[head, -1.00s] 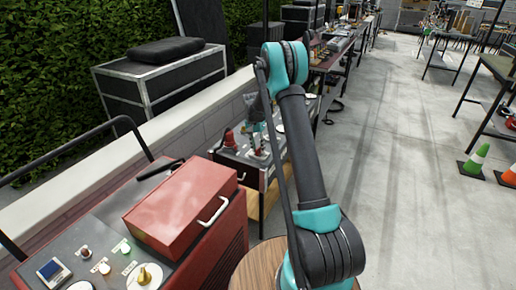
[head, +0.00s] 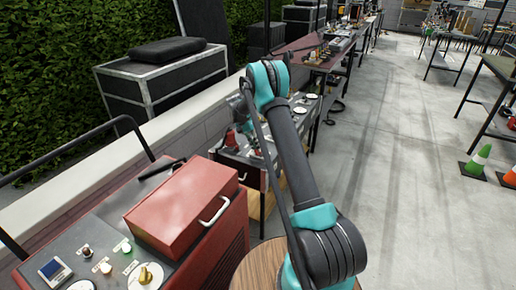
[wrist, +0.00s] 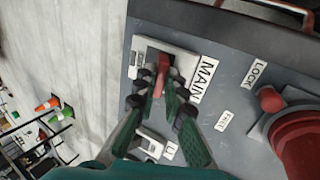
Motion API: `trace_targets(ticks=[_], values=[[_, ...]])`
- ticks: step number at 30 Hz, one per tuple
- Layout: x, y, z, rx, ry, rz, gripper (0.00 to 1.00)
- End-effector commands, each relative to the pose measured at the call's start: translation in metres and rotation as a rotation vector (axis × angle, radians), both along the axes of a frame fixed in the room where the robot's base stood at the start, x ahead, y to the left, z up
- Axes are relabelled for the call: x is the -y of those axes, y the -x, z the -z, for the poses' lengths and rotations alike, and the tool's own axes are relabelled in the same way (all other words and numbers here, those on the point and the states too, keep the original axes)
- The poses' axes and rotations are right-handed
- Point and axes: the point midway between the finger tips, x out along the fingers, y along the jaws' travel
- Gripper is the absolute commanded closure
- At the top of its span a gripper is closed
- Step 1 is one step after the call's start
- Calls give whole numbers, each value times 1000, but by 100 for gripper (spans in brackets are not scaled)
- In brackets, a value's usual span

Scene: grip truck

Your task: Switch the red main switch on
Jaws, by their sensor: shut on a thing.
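The red main switch (wrist: 163,66) is a small red lever on a pale plate, beside a label reading MAIN (wrist: 204,78), in the wrist view. My gripper (wrist: 162,84) has its dark, green-padded fingers on both sides of the lever and is shut on it. The fingers hide the lower part of the plate. In the head view my arm covers much of the grey panel (head: 229,151), and the switch cannot be made out there.
A red knob (wrist: 270,99) by the LOCK label and a larger red part (wrist: 302,145) stand right of the switch in the wrist view. A red box (head: 178,208) on a cart is at front left. Traffic cones (head: 478,160) stand on open floor at right.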

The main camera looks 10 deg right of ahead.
Motion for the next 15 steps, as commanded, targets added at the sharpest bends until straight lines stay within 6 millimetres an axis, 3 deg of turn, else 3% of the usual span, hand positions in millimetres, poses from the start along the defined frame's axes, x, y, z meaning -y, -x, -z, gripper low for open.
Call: trace_targets(ticks=[12, 13, 15], values=[[-1, -1, 1, -19, 27, 2, 100], [-1, -1, 1, -19, 27, 2, 88], [-1, -1, 1, -19, 27, 1, 79]])
